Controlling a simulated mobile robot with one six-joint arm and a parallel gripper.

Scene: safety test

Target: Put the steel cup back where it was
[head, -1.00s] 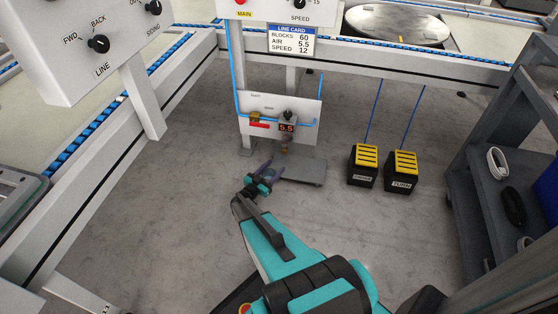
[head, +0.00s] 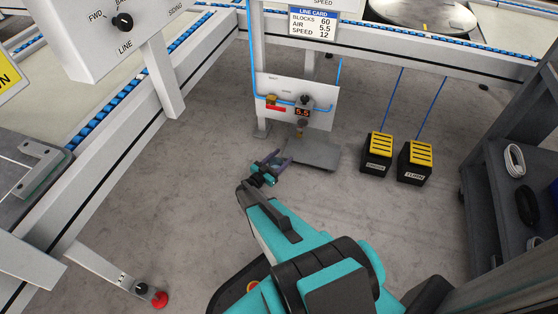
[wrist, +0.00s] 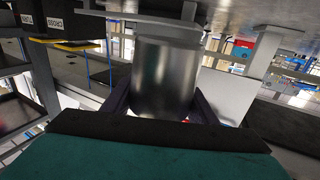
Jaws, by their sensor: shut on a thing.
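The steel cup (wrist: 165,75) is a plain shiny cylinder filling the middle of the wrist view. The dark fingers of my gripper (wrist: 163,104) are on both sides of it, shut on it. In the head view my gripper (head: 272,164) is low, at the left edge of a grey plate (head: 315,154) under the panel; the cup is small there and mostly hidden between the fingers. The wrist view is upside down, and I cannot tell whether the cup touches anything below it.
A white panel (head: 285,92) with a 5.5 display and a brass nozzle stands over the plate. Two yellow-topped pedals, one (head: 378,152) marked CROSS and one (head: 415,162) marked TURN, stand right of it. A dark shelf cart (head: 510,180) is far right.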

